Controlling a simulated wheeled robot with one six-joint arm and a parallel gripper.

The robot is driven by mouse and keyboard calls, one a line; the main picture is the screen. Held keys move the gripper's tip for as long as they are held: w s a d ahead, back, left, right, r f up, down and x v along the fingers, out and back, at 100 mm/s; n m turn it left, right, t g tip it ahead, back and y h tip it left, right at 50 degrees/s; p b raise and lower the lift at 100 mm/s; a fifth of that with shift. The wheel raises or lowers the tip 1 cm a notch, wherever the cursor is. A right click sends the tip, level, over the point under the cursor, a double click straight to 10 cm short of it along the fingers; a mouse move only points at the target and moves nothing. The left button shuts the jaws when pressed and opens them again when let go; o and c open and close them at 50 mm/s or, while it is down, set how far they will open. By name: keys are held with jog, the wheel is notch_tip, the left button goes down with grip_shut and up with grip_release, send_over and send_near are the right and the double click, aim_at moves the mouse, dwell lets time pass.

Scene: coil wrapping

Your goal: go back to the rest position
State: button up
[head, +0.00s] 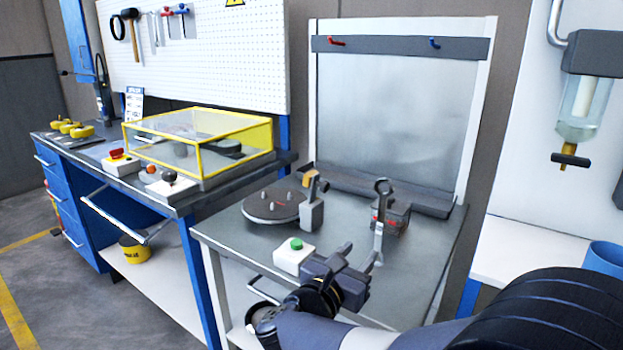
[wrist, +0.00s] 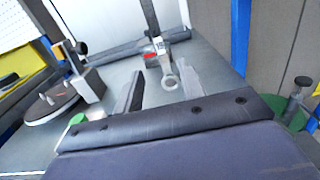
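My gripper (head: 360,256) is over the front part of the grey worktable (head: 420,268). In the wrist view my gripper (wrist: 161,72) has its two fingers spread apart, with nothing seen held. A small device with a grey ring-ended lever (head: 383,188) stands on the table beyond the gripper.
A round dark turntable (head: 272,204) with pegs, a grey post (head: 312,214) and a green-button box (head: 294,256) stand left of the gripper. A yellow-framed clear cover (head: 198,143) is on the left bench. A blue container (head: 605,258) is at right.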

aim_at(379, 230)
jog(key=x, duration=0.9)
jog(key=shift+w+d, duration=0.1)
jog(key=shift+w+d+f, duration=0.1)
jog(key=shift+w+f, duration=0.05)
jog(key=shift+f, duration=0.05)
jog(key=shift+r, duration=0.25)
jog(key=shift+f, duration=0.15)
